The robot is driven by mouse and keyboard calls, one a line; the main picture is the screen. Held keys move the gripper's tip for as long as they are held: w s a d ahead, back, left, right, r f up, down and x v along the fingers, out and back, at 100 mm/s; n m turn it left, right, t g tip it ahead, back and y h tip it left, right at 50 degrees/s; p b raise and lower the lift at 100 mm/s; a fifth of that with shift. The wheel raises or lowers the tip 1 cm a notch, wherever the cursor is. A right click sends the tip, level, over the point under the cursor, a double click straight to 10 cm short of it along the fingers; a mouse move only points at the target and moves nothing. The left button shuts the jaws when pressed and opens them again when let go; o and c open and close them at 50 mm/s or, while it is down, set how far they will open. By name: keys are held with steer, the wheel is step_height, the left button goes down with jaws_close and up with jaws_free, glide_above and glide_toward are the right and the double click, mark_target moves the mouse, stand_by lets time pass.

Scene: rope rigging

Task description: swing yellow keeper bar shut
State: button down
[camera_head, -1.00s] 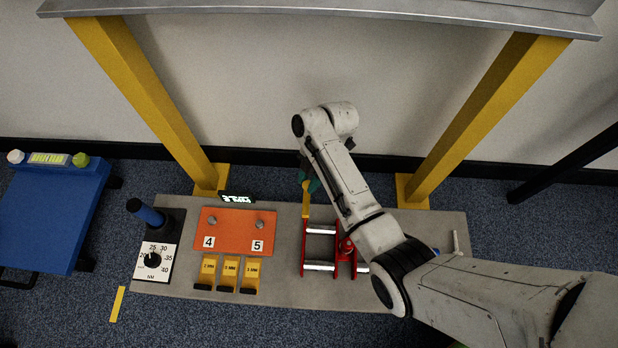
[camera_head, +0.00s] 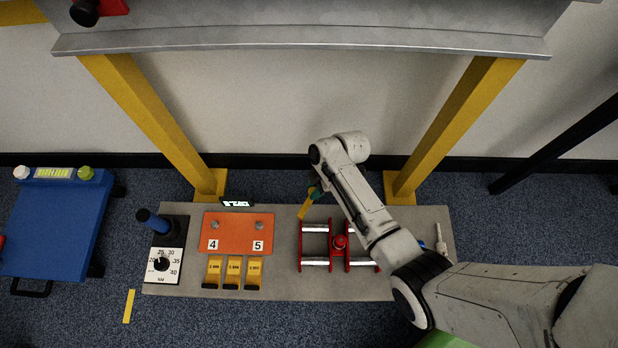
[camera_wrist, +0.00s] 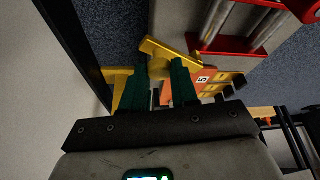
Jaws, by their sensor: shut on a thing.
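The yellow keeper bar (camera_head: 307,207) shows at the back left corner of the red roller frame (camera_head: 301,245) in the head view. It slants, with its far end to the right. In the wrist view the bar (camera_wrist: 183,58) runs across, just beyond my dark green fingers. My gripper (camera_wrist: 164,74) is shut on the bar's rounded yellow part, between the fingers. In the head view my gripper (camera_head: 318,189) is partly hidden by my arm. The red frame (camera_wrist: 232,43) with its silver rollers lies at upper right in the wrist view. My arm hides part of the frame's right side.
An orange panel (camera_head: 238,232) and several yellow blocks (camera_head: 234,272) stand left of the frame on the grey base plate (camera_head: 330,287). A dial (camera_head: 162,262) is further left. Yellow posts (camera_head: 150,125) rise on both sides under a metal beam (camera_head: 300,38).

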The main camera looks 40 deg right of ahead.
steer(key=s+a+m+t+h+p, duration=0.1)
steer(key=s+m+t+h+p, duration=0.2)
steer(key=s+m+p, duration=0.4)
steer(key=shift+s+m+h+p, duration=0.35)
steer(key=shift+m+p, duration=0.95)
steer(key=shift+m, duration=1.3)
steer(key=shift+s+a, duration=0.1)
steer(key=shift+a, duration=0.05)
steer(key=c, duration=0.9)
jaws_free()
steer(key=shift+o, duration=0.2)
steer(key=p+v, duration=0.4)
steer(key=v, duration=0.6)
steer(key=shift+r+p, duration=0.35)
steer(key=shift+r, duration=0.05)
steer(key=shift+s, duration=0.1)
